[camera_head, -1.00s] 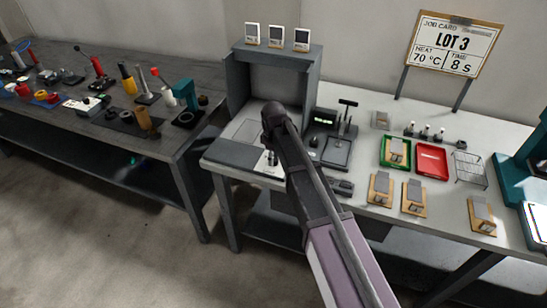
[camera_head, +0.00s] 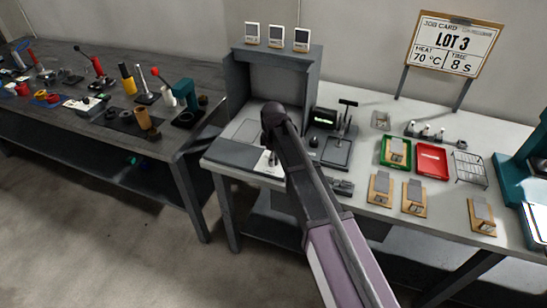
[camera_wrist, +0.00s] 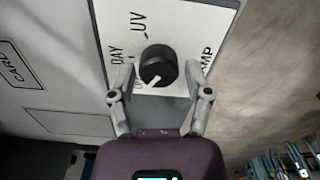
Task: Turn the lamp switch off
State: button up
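The lamp switch is a round black knob (camera_wrist: 158,66) with a white pointer mark, on a white plate (camera_wrist: 182,18) lettered UV, DAY and, partly covered, what looks like LAMP. The pointer aims to the lower left in the wrist view, toward a label partly hidden by a finger. My gripper (camera_wrist: 161,70) is open, with one finger on each side of the knob and a visible gap to it. In the head view the plate (camera_head: 264,165) shows at the bench's front edge, in front of the grey booth (camera_head: 237,88); my arm hides much of the gripper.
Right of the booth are a small display (camera_head: 325,118), a stand (camera_head: 338,150), a green tray (camera_head: 382,160), a red tray (camera_head: 432,160) and wooden-based pieces (camera_head: 381,188). A job card (camera_head: 455,45) stands behind. A dark bench (camera_head: 60,125) with tools is at left.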

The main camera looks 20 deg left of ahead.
jog(key=shift+o, duration=0.2)
jog(key=shift+m, duration=0.4)
dwell(0.3)
jog(key=m, duration=1.7)
jog(key=shift+m, duration=0.4)
jog(key=m, duration=0.5)
jog(key=shift+r+m, duration=0.1)
jog(key=shift+m, duration=0.3)
notch_tip(320, 180, up, 14)
jog(key=p, duration=1.4)
jog(key=s+d+f+n+b, duration=0.1)
jog(key=d+f+b, duration=0.1)
jog(key=d, duration=1.3)
jog(key=s+d+f+n+b, duration=0.1)
jog(key=s+d+f, duration=0.1)
jog(key=d, duration=1.3)
jog(key=shift+s+n+b, duration=0.3)
jog(key=shift+n+b, duration=0.1)
